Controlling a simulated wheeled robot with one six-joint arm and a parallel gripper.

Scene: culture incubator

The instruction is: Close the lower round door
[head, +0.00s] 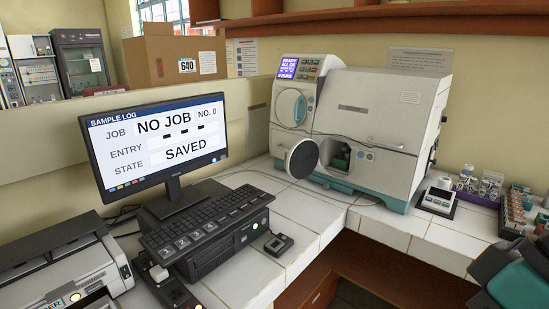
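The incubator (365,120) is a white and teal machine on the tiled counter. Its lower round door (303,158) is dark with a pale rim and stands swung open to the left of its opening. The lower opening (341,155) is uncovered, and something green shows inside it. The upper round door (292,107), pale teal, looks shut on the left of the front. My gripper cannot be made out in the head view.
A monitor (155,140), keyboard (205,220) and small black device (278,245) stand on the left counter. A scale-like device (438,198) and racks of vials (480,188) stand right of the incubator. Bare white tiles (320,212) lie before it. A dark and teal shape fills the lower right corner.

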